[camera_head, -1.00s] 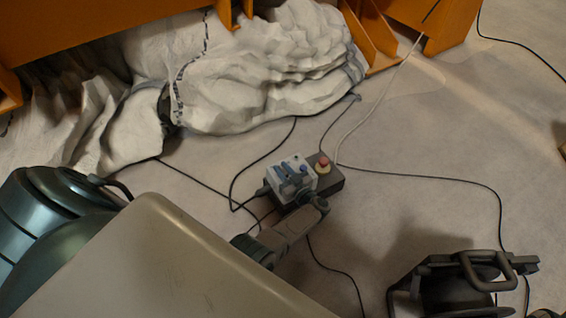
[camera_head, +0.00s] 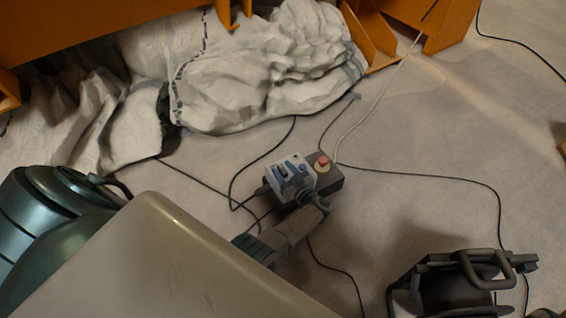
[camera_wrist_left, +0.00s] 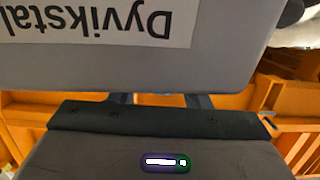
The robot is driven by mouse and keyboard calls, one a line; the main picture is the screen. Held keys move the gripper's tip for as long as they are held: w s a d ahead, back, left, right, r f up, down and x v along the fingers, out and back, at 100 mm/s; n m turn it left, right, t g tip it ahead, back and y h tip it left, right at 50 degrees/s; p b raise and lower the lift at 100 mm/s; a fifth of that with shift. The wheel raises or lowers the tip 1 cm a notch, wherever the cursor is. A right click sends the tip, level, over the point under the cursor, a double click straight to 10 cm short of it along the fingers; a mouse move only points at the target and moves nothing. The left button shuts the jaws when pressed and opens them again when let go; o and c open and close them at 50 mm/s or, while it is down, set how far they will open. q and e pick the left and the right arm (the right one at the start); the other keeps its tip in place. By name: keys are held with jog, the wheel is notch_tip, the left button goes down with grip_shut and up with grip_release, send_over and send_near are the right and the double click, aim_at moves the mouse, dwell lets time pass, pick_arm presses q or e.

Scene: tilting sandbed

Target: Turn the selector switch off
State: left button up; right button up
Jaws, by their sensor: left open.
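Black cables (camera_head: 237,180) run over the floor around the box. A black reel-like object with a handle (camera_head: 487,268) stands at lower right. White crumpled bulk (camera_head: 260,85) and orange frame parts (camera_head: 100,35) fill the back left. Floor right of the box is mostly clear.

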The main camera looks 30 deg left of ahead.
pick_arm(q)
jog(key=p+v, duration=0.1)
jog(key=v, duration=0.9)
